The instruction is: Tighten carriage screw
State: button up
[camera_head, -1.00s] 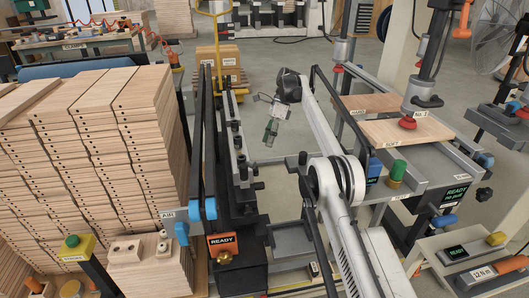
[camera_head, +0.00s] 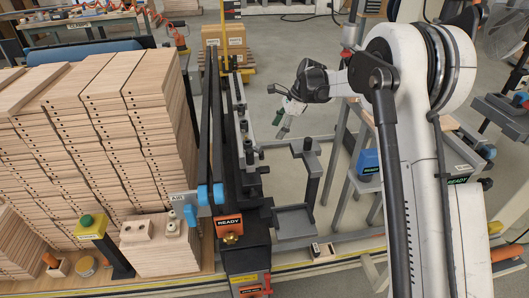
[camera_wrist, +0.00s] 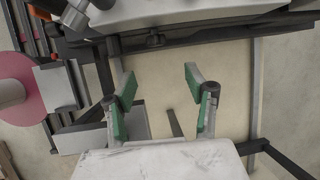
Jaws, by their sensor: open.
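My gripper (camera_head: 284,122) is open and empty, hanging above the floor just right of the dark rail machine (camera_head: 240,165) in the head view. In the wrist view its green-padded fingers (camera_wrist: 160,84) are spread, with only pale floor and a thin grey part behind them. A grey and black bracket (camera_head: 308,172), possibly the carriage, stands right of the machine, below and apart from my gripper. A brass knob (camera_head: 231,238) sits under the orange READY sign (camera_head: 228,224). I cannot pick out the carriage screw for sure.
Tall stacks of drilled boards (camera_head: 90,140) stand at the left. A yellow post with a green button (camera_head: 91,226) is at the lower left. My arm hides much of the benches at the right. A red disc (camera_wrist: 18,88) is close on the left in the wrist view.

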aim_at(261, 155)
jog(key=b+x, duration=0.2)
jog(key=x, duration=1.1)
jog(key=shift+s+f, duration=0.35)
jog(key=shift+c, duration=0.4)
jog(key=c, duration=1.1)
